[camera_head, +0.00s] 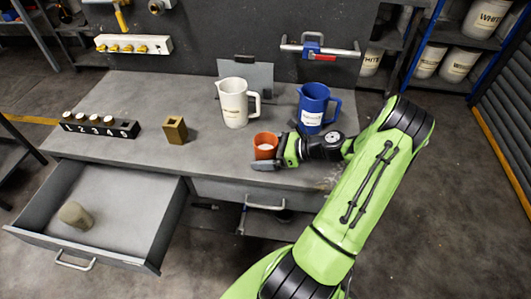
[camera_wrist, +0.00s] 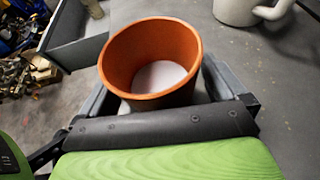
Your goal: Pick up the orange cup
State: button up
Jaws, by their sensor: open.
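The orange cup (camera_head: 265,146) stands upright on the grey workbench, near its front edge, with a whitish inside bottom. In the wrist view the orange cup (camera_wrist: 152,62) fills the middle, its open top facing the camera. My gripper (camera_head: 265,157) reaches in from the right at bench height. Its fingers (camera_wrist: 153,95) lie on both sides of the cup, and the jaws are open around it. Whether a finger touches the cup cannot be told.
A white pitcher (camera_head: 234,103) and a blue pitcher (camera_head: 313,108) stand behind the cup. A small brown block holder (camera_head: 175,130) and a black numbered rack (camera_head: 98,128) are to the left. An open drawer (camera_head: 150,245) holding a beige object (camera_head: 75,215) juts out at front left.

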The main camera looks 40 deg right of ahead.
jog(key=c, duration=1.1)
jog(key=shift+r, duration=0.1)
jog(key=shift+c, duration=0.5)
jog(key=shift+r, duration=0.1)
